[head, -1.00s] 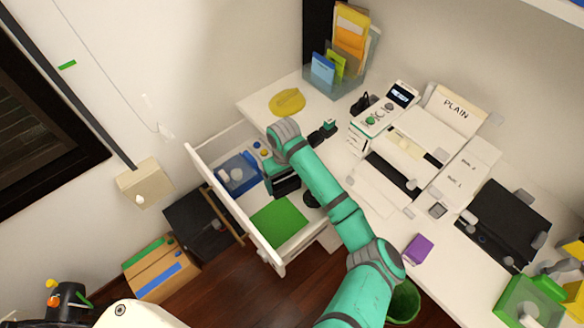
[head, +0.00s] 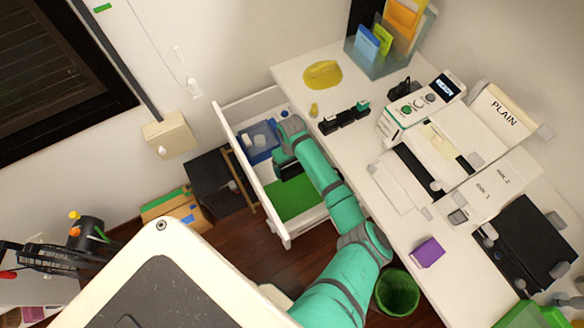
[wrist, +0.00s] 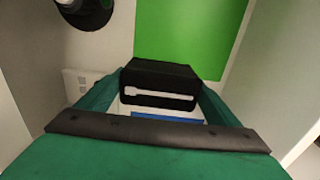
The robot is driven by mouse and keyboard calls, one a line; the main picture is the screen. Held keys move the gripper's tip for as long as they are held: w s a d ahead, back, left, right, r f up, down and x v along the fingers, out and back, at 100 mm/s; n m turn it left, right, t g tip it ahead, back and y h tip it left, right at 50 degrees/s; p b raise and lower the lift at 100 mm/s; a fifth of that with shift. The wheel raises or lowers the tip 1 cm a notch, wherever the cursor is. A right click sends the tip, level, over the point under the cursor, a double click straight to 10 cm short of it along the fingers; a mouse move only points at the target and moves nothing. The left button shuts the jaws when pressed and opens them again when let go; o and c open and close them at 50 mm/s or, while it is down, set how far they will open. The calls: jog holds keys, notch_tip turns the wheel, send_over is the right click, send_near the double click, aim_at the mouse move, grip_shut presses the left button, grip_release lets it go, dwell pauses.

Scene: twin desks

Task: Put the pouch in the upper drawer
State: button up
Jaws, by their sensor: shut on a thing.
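The black pouch (wrist: 160,80) with a white stripe sits between the fingers of my gripper (wrist: 162,94) in the wrist view. My gripper is shut on it. In the head view my gripper (head: 289,168) is over the inside of the open upper drawer (head: 243,160), and the dark pouch shows only partly beside the arm. A green panel (head: 296,200) lies on the drawer floor at the near end, and it also shows beyond the pouch in the wrist view (wrist: 190,35). I cannot tell whether the pouch touches the drawer floor.
A blue tray (head: 260,141) with white items takes up the drawer's far end. The desk (head: 385,205) beside it bears a yellow pad (head: 323,75), a printer-like device (head: 425,105) and a purple box (head: 427,252). A green bin (head: 397,292) stands on the floor.

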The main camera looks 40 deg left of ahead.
aim_at(291, 165)
jog(key=shift+f, duration=1.05)
jog(key=shift+s+f, duration=0.1)
jog(key=o, duration=1)
notch_tip(291, 165, up, 12)
jog(key=shift+a+r, duration=0.1)
